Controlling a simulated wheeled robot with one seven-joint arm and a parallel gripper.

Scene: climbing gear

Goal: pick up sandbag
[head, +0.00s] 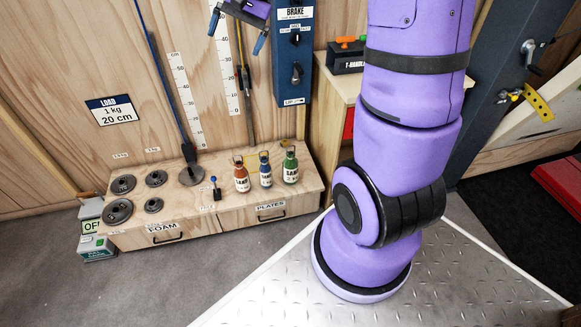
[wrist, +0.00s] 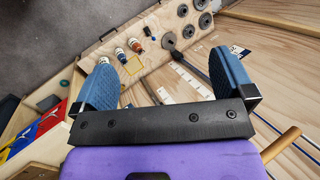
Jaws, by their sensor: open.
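Three bottle-shaped bags marked SAND stand upright in a row on the low wooden bench (head: 205,190): an orange-red sandbag (head: 241,178), a blue sandbag (head: 265,173) and a green sandbag (head: 290,168). Each has a loop on top. My gripper (head: 238,32) is at the top of the head view, high above the bench and apart from the bags. In the wrist view my gripper (wrist: 162,60) has its blue fingers wide apart with nothing between them.
Several dark weight plates (head: 122,184) lie on the bench's left part. A rod on a round disc (head: 191,175) stands left of the bags, beside a small blue-topped item (head: 215,188). The blue BRAKE post (head: 293,55) rises behind. The grey floor in front is clear.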

